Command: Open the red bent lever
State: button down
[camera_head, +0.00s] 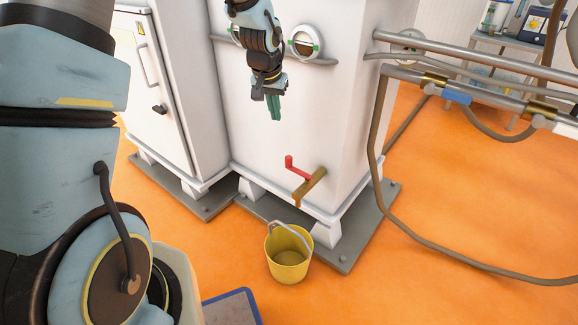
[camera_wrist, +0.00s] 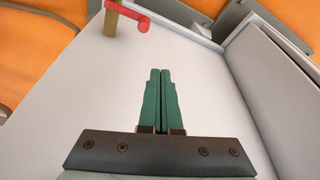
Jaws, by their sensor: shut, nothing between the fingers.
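The red bent lever (camera_head: 296,168) sits on a brass-coloured pipe (camera_head: 311,187) low on the front of the white cabinet (camera_head: 270,140). In the wrist view the red lever (camera_wrist: 128,14) shows at the top left, beyond my fingertips, with the pipe (camera_wrist: 110,24) beside it. My gripper (camera_head: 274,107) hangs in front of the cabinet, above the lever and apart from it. Its green fingers (camera_wrist: 160,72) are together, with nothing between them.
A yellow bucket (camera_head: 288,254) stands on the floor below the pipe. A second white cabinet (camera_head: 150,80) with a handle stands to the left. Pipes and hoses (camera_head: 460,88) run along the right. The orange floor (camera_head: 390,270) is open at the front right.

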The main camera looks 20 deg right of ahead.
jog(key=d+f+b, duration=0.2)
jog(key=d+f, duration=0.2)
jog(key=d, duration=0.1)
jog(key=shift+f+m, duration=0.4)
jog(key=b+x, duration=0.3)
jog(key=x, duration=0.7)
jog(key=shift+d+f, duration=0.2)
jog(key=shift+f, duration=0.15)
jog(key=shift+s+a+r+b, duration=0.15)
jog(key=shift+s+a+b, duration=0.15)
jog(key=shift+s+a, duration=0.45)
jog(key=shift+s+a+r+b, duration=0.2)
jog(key=shift+s+a+b, duration=0.05)
jog(key=shift+s+a, duration=0.5)
